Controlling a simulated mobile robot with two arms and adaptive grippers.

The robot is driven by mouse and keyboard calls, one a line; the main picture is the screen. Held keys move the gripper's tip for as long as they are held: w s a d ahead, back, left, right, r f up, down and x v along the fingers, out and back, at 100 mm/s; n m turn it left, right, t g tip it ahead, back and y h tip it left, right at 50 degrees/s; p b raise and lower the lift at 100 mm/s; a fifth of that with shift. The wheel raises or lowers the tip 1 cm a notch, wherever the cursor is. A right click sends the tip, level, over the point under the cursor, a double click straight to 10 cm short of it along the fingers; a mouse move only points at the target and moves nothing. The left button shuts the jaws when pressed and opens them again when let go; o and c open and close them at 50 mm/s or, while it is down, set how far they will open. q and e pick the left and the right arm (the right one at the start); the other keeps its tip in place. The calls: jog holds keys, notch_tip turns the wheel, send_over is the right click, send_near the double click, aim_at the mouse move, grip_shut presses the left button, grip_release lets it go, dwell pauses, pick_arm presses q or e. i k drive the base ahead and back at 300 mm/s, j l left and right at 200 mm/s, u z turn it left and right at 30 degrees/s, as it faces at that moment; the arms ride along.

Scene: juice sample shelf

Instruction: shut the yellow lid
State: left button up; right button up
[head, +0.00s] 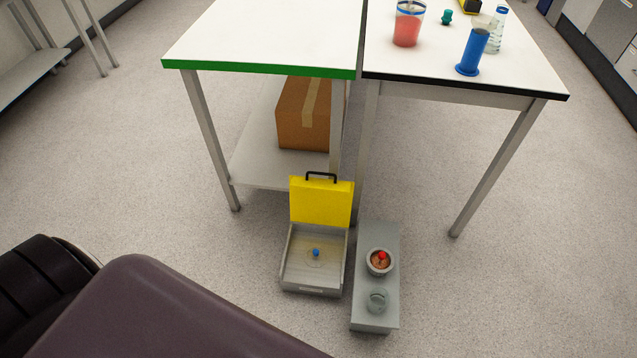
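The yellow lid (321,202) stands upright, open, at the back of a grey box (317,291) on the floor. A black handle (321,176) is on the lid's upper edge. Inside the open box, a small blue-topped item (316,252) sits on a pale round patch. Neither of my grippers shows in the head view, so whether they are open or shut is hidden.
A grey block (376,310) with a bowl holding something red (379,261) and a knob stands close right of the box. Behind are a green-edged table (265,35) and a black-edged table (420,70). A cardboard box (300,115) sits on the lower shelf.

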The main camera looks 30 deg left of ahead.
aim_at(324, 202)
jog(key=i+j+z, duration=0.1)
jog(key=j, duration=0.35)
jog(key=i+j+z, duration=0.1)
jog(key=j, duration=0.35)
jog(key=i+j+z, duration=0.1)
jog(key=j, duration=0.35)
